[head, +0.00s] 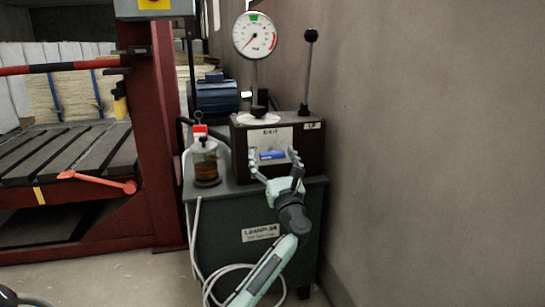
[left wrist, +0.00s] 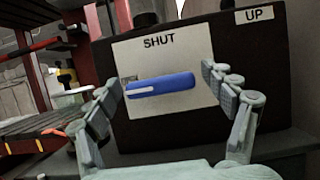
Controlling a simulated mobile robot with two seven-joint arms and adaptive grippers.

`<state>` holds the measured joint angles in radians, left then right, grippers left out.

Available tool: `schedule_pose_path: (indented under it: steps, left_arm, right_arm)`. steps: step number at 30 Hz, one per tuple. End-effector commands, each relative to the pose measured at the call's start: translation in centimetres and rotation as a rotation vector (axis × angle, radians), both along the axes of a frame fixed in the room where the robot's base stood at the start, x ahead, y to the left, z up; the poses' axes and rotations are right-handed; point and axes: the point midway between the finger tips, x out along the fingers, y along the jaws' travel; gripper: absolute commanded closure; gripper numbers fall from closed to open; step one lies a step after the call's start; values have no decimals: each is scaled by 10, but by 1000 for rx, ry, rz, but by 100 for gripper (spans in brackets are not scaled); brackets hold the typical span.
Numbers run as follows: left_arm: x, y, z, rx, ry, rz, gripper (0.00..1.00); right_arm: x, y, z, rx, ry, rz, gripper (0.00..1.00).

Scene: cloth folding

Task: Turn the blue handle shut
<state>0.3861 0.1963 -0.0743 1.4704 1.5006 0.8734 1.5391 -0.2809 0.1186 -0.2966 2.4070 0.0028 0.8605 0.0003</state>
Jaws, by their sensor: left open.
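The blue handle (head: 272,155) is on a pale plate on the front of a dark box. In the left wrist view the blue handle (left wrist: 160,85) lies nearly level, its right end slightly higher, below the word SHUT. My left gripper (head: 273,157) is open in front of the box, with one finger to each side of the handle. In the left wrist view the left gripper's fingertips (left wrist: 160,82) stand left and right of the handle, with a gap visible at the right; contact at the left end cannot be told. My right gripper is not in view.
The dark box (head: 314,155) stands on a green cabinet (head: 212,225) close to a wall (head: 430,150) on the right. A round gauge (head: 255,35) and a black-knobbed lever (head: 309,70) rise above it. A jar (head: 205,163) stands left of it. A red frame (head: 155,150) is farther left.

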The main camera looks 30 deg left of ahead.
Motion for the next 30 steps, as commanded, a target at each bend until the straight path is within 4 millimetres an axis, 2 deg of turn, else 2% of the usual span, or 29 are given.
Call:
schedule_pose_path:
  steps: [4, 16, 27, 30]
  left_arm:
    - [0, 0, 0, 1, 1, 0, 17]
    - [0, 0, -1, 1, 1, 0, 67]
    - [-1, 0, 2, 42, 51, 1, 68]
    - [-1, 0, 3, 75, 91, 0, 68]
  right_arm:
    - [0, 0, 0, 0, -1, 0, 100]
    - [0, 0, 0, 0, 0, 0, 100]
    - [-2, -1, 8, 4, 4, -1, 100]
    - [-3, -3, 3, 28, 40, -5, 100]
